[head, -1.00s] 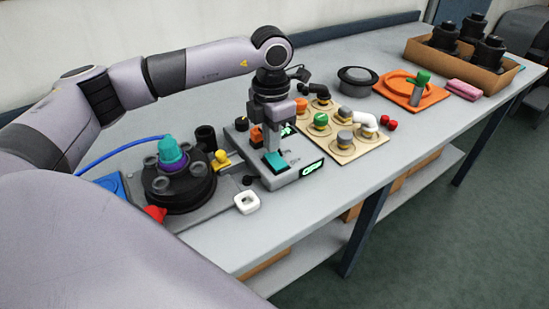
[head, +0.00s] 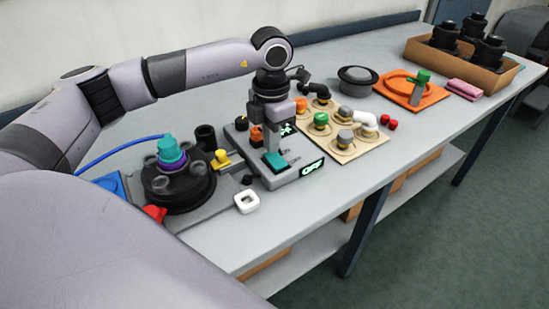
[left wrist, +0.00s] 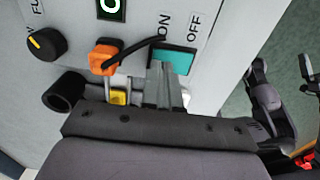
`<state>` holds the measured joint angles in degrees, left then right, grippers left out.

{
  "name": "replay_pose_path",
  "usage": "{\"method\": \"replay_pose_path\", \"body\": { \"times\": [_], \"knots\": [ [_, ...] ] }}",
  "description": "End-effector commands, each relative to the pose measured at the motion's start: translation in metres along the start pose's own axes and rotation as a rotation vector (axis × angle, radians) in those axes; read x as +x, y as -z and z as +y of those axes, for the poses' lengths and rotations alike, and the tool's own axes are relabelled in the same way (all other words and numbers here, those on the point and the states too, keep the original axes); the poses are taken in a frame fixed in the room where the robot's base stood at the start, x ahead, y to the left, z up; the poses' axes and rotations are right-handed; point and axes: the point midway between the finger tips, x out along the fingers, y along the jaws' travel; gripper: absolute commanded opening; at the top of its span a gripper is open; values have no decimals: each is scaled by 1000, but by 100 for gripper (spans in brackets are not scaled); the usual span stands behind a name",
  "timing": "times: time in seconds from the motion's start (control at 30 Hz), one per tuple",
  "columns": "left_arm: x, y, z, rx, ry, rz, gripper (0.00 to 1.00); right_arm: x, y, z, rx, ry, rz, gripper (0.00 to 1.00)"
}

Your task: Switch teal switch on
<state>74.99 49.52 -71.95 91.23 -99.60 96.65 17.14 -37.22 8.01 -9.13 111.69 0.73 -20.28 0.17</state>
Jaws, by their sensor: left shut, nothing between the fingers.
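The teal switch (head: 275,160) is a wide rocker on the grey control box (head: 300,181). In the left wrist view the teal switch (left wrist: 176,61) sits between the printed words ON, on its left, and OFF, on its right. My left gripper (head: 271,151) points down over the box, shut and empty. In the left wrist view the fingertips (left wrist: 165,72) are close to the switch's ON side and cover part of that edge. I cannot tell whether they touch it.
An orange plug (left wrist: 103,57) with a black cable and a black knob (left wrist: 44,44) are close by on the box. A beige board of fittings (head: 345,152) stands right of it, a black round unit (head: 180,190) left. A white square ring (head: 247,202) lies in front.

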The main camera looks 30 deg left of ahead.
Motion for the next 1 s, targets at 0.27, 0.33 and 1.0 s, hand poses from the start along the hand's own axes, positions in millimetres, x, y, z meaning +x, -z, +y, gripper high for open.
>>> {"method": "replay_pose_path", "body": {
  "times": [0.27,0.33,1.0],
  "knots": [
    [5,0,0,0,0,0,0,2,-3,0,0,0,0,100],
    [6,0,0,0,0,0,0,3,-4,0,0,0,0,100],
    [16,0,0,0,0,0,0,7,-9,0,0,0,0,100]
  ]
}}
